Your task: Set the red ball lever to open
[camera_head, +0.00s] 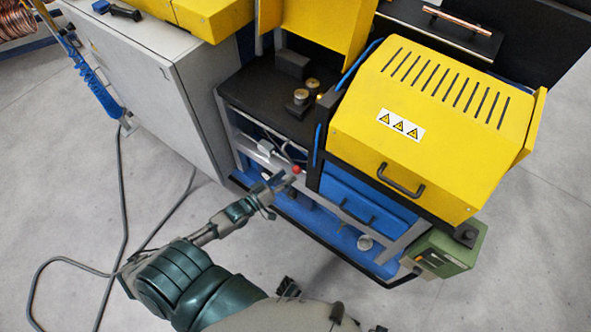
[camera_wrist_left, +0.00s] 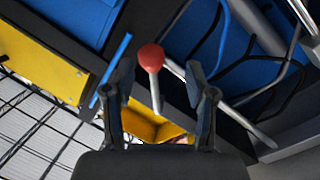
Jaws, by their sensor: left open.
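The red ball lever (camera_head: 297,169) is a small red ball on a thin metal stem, at the front of the machine below the black work surface. In the left wrist view the red ball (camera_wrist_left: 151,57) lies between the two fingers, with its stem pointing down the picture. My left gripper (camera_head: 281,183) is close to the ball in the head view; it also shows in the left wrist view (camera_wrist_left: 157,82), open, with a gap on both sides of the ball. I cannot tell whether a finger touches the lever. My right gripper is not clearly in view.
A yellow slotted cover (camera_head: 430,125) with a black handle stands right of the lever. A blue drawer (camera_head: 365,200) and a green box (camera_head: 452,248) are below it. A grey cabinet (camera_head: 150,85) stands left. Cables (camera_head: 120,190) lie on the open floor.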

